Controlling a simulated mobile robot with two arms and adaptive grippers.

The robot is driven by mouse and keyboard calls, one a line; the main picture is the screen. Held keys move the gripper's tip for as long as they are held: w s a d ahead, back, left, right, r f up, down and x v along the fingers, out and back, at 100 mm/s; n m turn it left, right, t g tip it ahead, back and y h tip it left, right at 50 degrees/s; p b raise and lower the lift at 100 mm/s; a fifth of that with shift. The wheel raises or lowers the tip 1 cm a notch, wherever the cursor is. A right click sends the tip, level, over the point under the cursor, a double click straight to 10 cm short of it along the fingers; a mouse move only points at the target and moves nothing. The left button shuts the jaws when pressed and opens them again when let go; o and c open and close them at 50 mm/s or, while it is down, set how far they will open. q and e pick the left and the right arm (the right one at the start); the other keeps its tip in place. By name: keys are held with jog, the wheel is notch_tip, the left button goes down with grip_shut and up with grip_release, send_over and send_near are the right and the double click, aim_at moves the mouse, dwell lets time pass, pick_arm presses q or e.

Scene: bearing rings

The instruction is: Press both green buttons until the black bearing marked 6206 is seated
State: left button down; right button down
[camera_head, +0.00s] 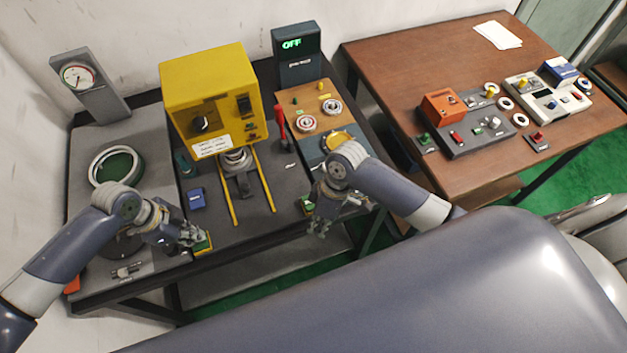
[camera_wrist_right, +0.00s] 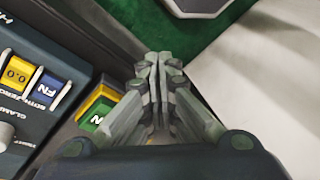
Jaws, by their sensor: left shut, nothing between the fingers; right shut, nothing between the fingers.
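A yellow press (camera_head: 203,97) stands on the dark bench, with a grey round part (camera_head: 236,158) below its head. I cannot make out a 6206 marking or tell how the bearing sits. A green button in a yellow housing (camera_head: 204,245) is at the bench's front edge; my left gripper (camera_head: 198,238) is shut and empty right at it, contact unclear. The other green button (camera_head: 306,205) is further right; my right gripper (camera_head: 319,227) is shut and empty beside it. In the right wrist view this button (camera_wrist_right: 96,115) lies left of the closed fingertips (camera_wrist_right: 162,65), apparently not under them.
A dial gauge (camera_head: 77,76) and a large ring (camera_head: 116,165) are at the left. A box reading OFF (camera_head: 295,50) and a red lever (camera_head: 280,122) stand right of the press. A brown table (camera_head: 400,60) with devices is further right.

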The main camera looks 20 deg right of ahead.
jog(key=w+r+t, duration=0.1)
jog(key=w+r, duration=0.1)
jog(key=r, duration=0.1)
jog(key=w+d+r+n, duration=0.1)
jog(key=w+r, duration=0.1)
jog(key=r, duration=0.1)
jog(key=w+r+t, duration=0.1)
jog(key=w+r, duration=0.2)
jog(key=shift+d+n+t+h, duration=0.2)
jog(key=shift+n+t+h, duration=0.1)
jog(key=shift+n+h, duration=0.1)
jog(key=shift+s+d+x, duration=0.1)
jog(key=shift+d+x, duration=0.1)
jog(key=shift+x, duration=0.7)
jog(key=shift+s+d+x, duration=0.1)
jog(key=shift+d+x, duration=0.05)
jog(key=shift+x, duration=0.75)
jog(key=shift+f, duration=0.2)
jog(key=shift+d+x, duration=0.25)
jog(key=shift+x, duration=0.95)
jog(key=shift+s, duration=0.15)
jog(key=shift+r, duration=0.15)
pick_arm(q)
jog(key=shift+f, duration=0.15)
pick_arm(e)
jog(key=shift+f, duration=0.25)
